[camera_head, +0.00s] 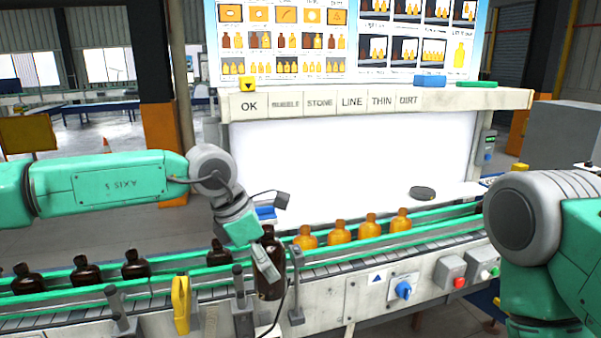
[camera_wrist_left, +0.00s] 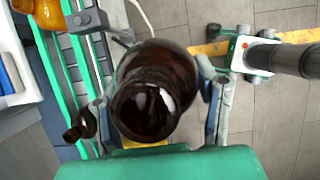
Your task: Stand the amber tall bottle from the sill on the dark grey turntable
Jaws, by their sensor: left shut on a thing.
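My left gripper (camera_head: 266,262) is shut on a dark brown-amber bottle (camera_head: 271,283), held upright at the front edge of the conveyor. In the left wrist view the bottle (camera_wrist_left: 152,75) fills the space between the two fingers, its mouth towards the camera. The dark grey turntable (camera_head: 422,193) is a small flat disc on the white sill (camera_head: 455,192), right of the gripper and farther back. Nothing stands on it. My right gripper is outside the views; only part of my right arm shows at the right edge.
The conveyor (camera_head: 340,262) with green rails carries several dark bottles (camera_head: 135,265) at left and several orange-amber bottles (camera_head: 370,226) at right. A bright panel (camera_head: 340,160) stands behind. A yellow clip-like part (camera_head: 181,303) and posts (camera_head: 296,285) rise along the front edge.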

